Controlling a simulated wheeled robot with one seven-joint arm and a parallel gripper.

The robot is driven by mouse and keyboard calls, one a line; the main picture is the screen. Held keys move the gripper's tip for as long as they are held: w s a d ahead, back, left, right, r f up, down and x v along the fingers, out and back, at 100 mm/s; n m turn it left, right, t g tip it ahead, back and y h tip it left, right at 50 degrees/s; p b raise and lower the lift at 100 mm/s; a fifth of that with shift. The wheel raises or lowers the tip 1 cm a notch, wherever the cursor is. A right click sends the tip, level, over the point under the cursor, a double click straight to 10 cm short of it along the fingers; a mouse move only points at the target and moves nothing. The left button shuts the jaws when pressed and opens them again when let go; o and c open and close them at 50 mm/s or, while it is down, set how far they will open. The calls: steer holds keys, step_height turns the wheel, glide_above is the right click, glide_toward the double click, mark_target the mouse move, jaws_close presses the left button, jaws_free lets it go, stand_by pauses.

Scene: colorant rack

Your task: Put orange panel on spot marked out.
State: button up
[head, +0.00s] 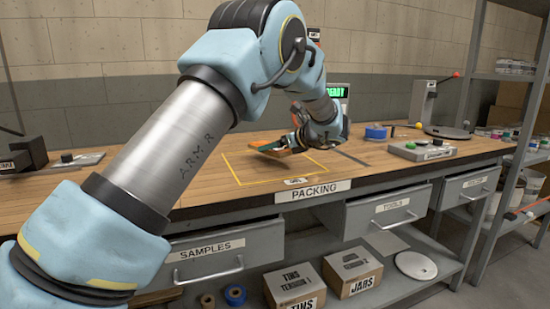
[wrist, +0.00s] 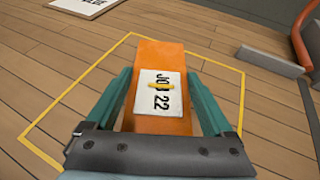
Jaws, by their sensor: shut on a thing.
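The orange panel (wrist: 160,59) carries a white label reading "JOB 22". My gripper (wrist: 160,92) is shut on the panel, with one teal finger along each side of it. In the head view the panel (head: 266,146) shows at my gripper (head: 287,143), over the yellow outlined spot (head: 238,183) on the wooden bench. In the wrist view the yellow outline (wrist: 75,83) runs around the panel on several sides. The panel looks tilted in the head view; I cannot tell whether it touches the bench. My gripper hides its near end.
A white card (wrist: 84,5) lies beyond the outline. On the bench to the right are blue tape (head: 376,132), a button box (head: 422,150) and a grey stand (head: 425,103). Black blocks (head: 30,152) stand at the left.

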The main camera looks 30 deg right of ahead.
mark_target(275, 164)
steer(key=shift+f, duration=1.7)
steer(key=shift+f, duration=0.15)
steer(key=o, duration=1.3)
steer(key=v, duration=1.2)
steer(key=shift+r, duration=0.25)
